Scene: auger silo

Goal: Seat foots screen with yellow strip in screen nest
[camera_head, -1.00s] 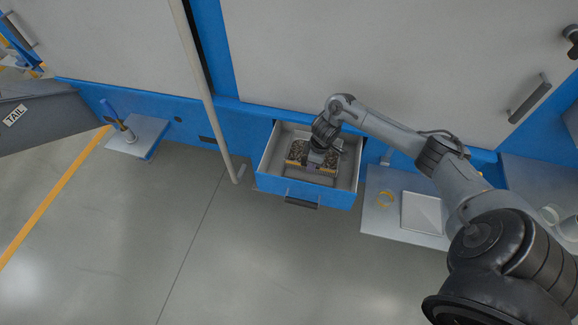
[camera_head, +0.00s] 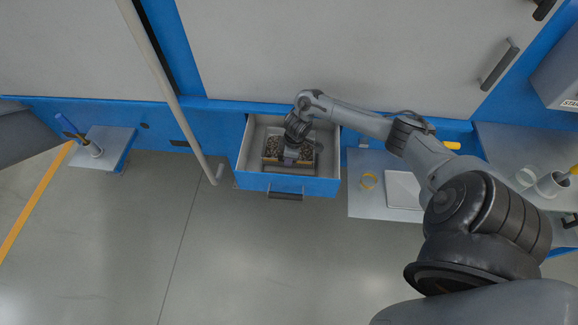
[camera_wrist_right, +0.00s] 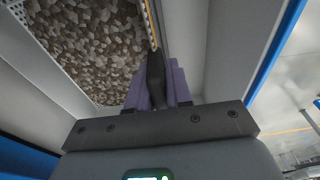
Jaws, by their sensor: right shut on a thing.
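The foots screen (camera_head: 274,150) is a dark rectangular tray filled with brown speckled grains. It lies inside the open blue-fronted drawer (camera_head: 290,184), under my right gripper (camera_head: 291,160). In the right wrist view the grains (camera_wrist_right: 90,45) fill a perforated metal frame, with a thin yellow strip (camera_wrist_right: 151,22) along its right edge. The right gripper's purple fingers (camera_wrist_right: 158,85) are shut on a dark upright piece at that edge, which looks like the screen's grip. Whether the screen rests flat on the drawer floor is hidden. My left gripper is out of view.
A white pole (camera_head: 172,95) stands left of the drawer. A small shelf (camera_head: 104,150) at far left holds a blue-handled tool. The floor in front is clear.

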